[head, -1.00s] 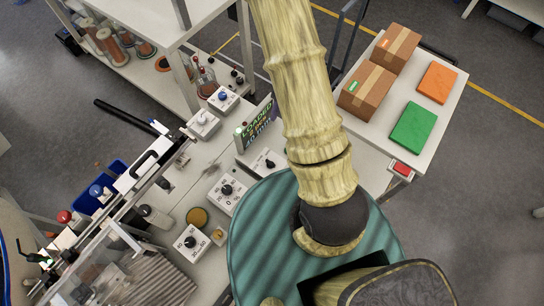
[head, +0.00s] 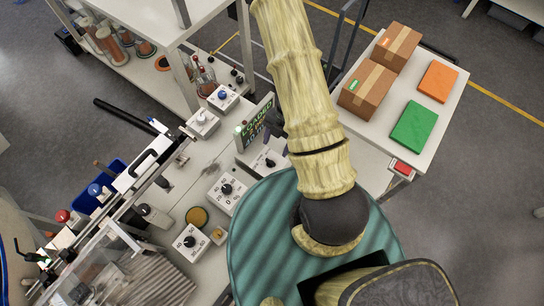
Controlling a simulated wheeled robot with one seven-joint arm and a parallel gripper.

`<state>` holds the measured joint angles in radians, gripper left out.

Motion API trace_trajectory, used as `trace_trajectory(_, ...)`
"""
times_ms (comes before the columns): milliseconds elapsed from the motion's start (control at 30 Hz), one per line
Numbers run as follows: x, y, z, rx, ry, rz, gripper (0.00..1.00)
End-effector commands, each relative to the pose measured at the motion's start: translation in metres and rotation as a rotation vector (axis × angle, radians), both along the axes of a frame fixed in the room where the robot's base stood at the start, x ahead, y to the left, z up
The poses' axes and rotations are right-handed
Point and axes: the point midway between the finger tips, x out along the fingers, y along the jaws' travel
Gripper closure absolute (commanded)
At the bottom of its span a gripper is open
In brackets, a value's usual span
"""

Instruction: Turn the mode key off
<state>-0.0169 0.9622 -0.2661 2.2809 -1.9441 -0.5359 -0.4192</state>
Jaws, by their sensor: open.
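Several white control boxes stand on the bench. One has a small black knob or key (head: 269,162) beside the upright sign; one has a blue knob (head: 222,94) further back; one has a pale grey knob (head: 202,118). I cannot tell for sure which is the mode key; no label is readable on these. A dark part of my gripper (head: 273,124) shows left of my pale arm, by the right end of the sign and above the black-knob box. It appears apart from that knob. My arm hides the rest of the gripper; no held object shows.
Two numbered dial boxes (head: 227,191) (head: 190,242) stand nearer on the bench. A green-framed sign (head: 255,124) reads "LOADED". A ribbed teal round surface (head: 258,240) lies below my arm. Cartons (head: 366,90) sit on a side table at right.

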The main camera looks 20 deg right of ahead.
Motion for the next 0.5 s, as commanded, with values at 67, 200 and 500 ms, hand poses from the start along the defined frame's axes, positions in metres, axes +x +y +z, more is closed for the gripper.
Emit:
trace_trajectory(67, -0.005, 0.005, -0.015, 0.001, 0.005, -0.002, 0.42)
trace_trajectory(200, -0.01, 0.012, -0.038, 0.0, 0.005, -0.002, 0.42)
trace_trajectory(500, -0.015, 0.021, -0.063, 0.001, 0.001, -0.001, 0.42)
